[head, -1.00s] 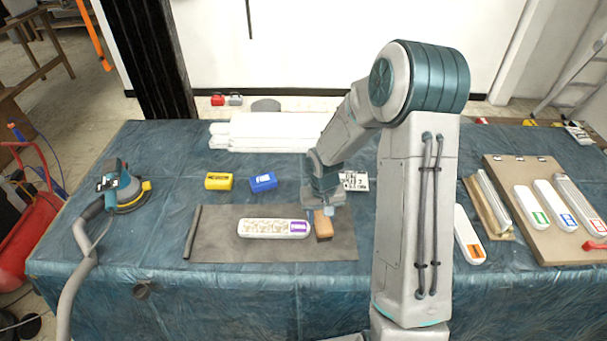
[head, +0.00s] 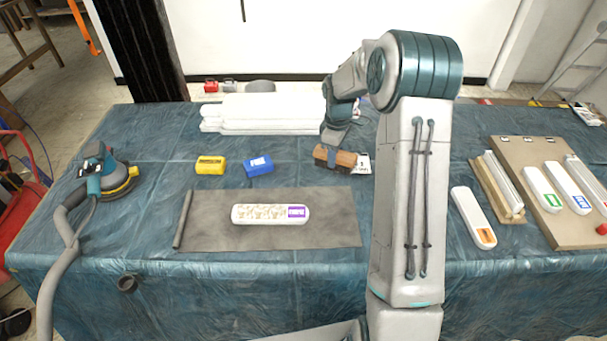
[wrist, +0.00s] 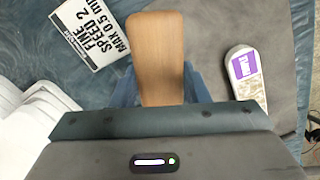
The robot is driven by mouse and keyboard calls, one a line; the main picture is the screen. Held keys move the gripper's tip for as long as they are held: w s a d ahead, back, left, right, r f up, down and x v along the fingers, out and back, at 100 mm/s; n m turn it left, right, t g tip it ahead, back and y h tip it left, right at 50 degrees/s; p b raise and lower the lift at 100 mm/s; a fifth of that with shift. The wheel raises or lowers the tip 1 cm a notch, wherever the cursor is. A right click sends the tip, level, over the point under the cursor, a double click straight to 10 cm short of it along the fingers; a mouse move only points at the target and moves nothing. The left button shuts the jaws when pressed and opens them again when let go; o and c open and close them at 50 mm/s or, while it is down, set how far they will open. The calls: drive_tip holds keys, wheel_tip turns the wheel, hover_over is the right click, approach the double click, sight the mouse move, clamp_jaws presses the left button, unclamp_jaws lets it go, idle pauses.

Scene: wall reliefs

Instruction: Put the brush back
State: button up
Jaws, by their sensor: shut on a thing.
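The brush (head: 335,157) has a tan wooden back and a darker underside. It is in my gripper (head: 337,150), off the grey mat and toward the back of the table, partly in front of a white printed card (head: 364,163). In the wrist view the brush (wrist: 157,55) sticks out from between the blue fingers of my gripper (wrist: 160,88), wooden back showing. The card (wrist: 90,38) lies to its left there, reading "FINE SPEED 2". The bristles are hidden in the wrist view.
On the grey mat (head: 215,235) lies a white relief piece with a purple label (head: 270,214). Yellow (head: 210,165) and blue (head: 259,165) blocks sit behind it, with white lengths (head: 262,113) at the back. A sander (head: 112,178) stands left. A board with labelled pieces (head: 532,222) lies right.

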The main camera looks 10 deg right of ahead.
drive_tip(key=w+d+r+n+b, duration=0.2)
drive_tip(key=w+d+n, duration=0.1)
drive_tip(key=n, duration=0.2)
drive_tip(key=w+a+f, duration=0.2)
drive_tip(key=a, duration=0.1)
drive_tip(key=w+a+f+p, duration=0.1)
drive_tip(key=w+a+f, duration=0.1)
drive_tip(key=a, duration=0.1)
drive_tip(key=w+a+f+p, duration=0.1)
drive_tip(key=w+a+f, duration=0.1)
drive_tip(key=a+f, duration=0.1)
drive_tip(key=shift+w+a+f, duration=0.1)
drive_tip(key=shift+w+a, duration=0.05)
drive_tip(key=shift+a, duration=0.45)
drive_tip(key=shift+f+p, duration=0.6)
drive_tip(key=shift+f, duration=1.55)
drive_tip(key=o, duration=0.9)
drive_tip(key=shift+o, duration=0.2)
drive_tip(key=shift+r, duration=0.1)
